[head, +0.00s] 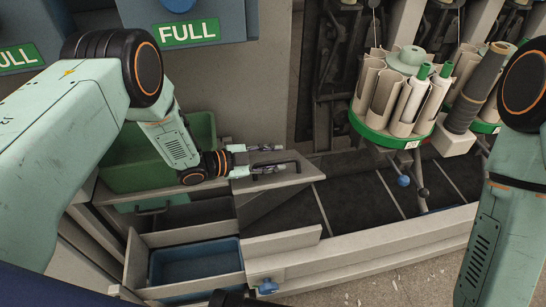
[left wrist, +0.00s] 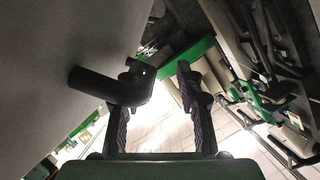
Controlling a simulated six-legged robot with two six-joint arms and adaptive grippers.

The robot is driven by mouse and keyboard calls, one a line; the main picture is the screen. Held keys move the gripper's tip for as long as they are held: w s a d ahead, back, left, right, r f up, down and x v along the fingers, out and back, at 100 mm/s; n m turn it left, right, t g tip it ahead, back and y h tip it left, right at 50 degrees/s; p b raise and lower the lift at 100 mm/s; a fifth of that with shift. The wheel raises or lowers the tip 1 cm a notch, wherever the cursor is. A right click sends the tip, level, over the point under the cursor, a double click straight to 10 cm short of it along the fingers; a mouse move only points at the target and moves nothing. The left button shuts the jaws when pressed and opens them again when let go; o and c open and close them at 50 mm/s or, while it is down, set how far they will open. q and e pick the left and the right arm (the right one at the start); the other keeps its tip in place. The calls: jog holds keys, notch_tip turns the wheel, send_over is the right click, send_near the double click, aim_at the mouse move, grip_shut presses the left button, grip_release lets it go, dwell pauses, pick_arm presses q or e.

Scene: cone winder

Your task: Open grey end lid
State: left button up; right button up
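The grey end lid (head: 292,180) shows in the head view as a light grey panel beside the green bin, with a black bar handle (head: 290,162) on it. My left gripper (head: 272,158) is at this handle, its fingers apart. In the left wrist view the grey lid surface (left wrist: 50,50) fills the left side. The black handle (left wrist: 100,87) reaches from it to my left gripper (left wrist: 163,78), overlapping the left-hand finger. The fingers are open, and I cannot tell if they touch the handle. My right gripper is out of view; only its arm shows at the right.
A green bin (head: 150,165) stands left of the lid. Below it is an open grey compartment with a blue tray (head: 195,264). A green round carrier (head: 395,135) with several white tubes hangs at the right. Grey rails border the dark belt (head: 350,200).

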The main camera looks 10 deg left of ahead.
pick_arm(q)
jog(key=v, duration=1.2)
jog(key=shift+s, duration=0.1)
